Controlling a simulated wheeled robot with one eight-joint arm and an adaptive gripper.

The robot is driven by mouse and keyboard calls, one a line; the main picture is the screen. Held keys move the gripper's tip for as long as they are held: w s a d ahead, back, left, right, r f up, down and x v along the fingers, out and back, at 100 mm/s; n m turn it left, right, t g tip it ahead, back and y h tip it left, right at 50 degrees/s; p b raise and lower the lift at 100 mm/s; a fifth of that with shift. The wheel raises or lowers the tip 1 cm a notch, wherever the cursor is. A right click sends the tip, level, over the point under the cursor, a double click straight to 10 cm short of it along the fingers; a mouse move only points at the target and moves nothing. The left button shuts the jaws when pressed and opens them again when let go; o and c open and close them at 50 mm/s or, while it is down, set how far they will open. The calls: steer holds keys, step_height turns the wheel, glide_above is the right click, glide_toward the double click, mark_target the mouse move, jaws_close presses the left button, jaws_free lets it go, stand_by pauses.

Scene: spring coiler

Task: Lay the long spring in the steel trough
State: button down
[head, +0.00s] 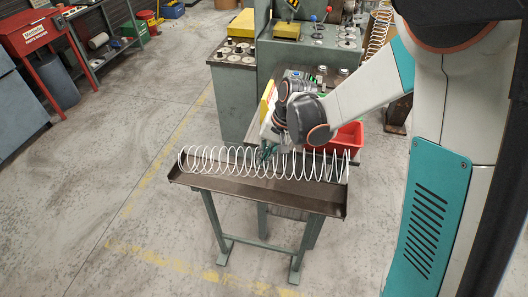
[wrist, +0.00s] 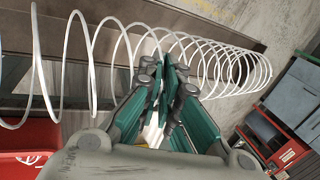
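The long spring (head: 222,160) is a pale wire coil lying level along the steel trough (head: 258,196), a brown channel on green legs. In the head view its lower coils overlap the trough's inside; I cannot tell whether they rest on it or hang just above. My gripper (head: 267,153) is at about the middle of the spring, reaching in from the far side. In the wrist view the teal fingers of my gripper (wrist: 168,72) are close together among the coils of the spring (wrist: 93,65), with the trough (wrist: 150,15) beyond. The exact contact is partly hidden by the fingers.
A red bin (head: 347,138) stands on the bench behind the trough. Green machine cabinets (head: 234,98) with small parts on top stand further back. Another coil (head: 378,32) stands at the back right. A red cabinet (head: 32,36) is far left. The floor left of the trough is clear.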

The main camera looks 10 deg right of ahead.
step_height(320, 180, down, 7)
steer(key=b, duration=0.4)
steer(key=c, duration=1.7)
jaws_free()
steer(key=v, duration=1.2)
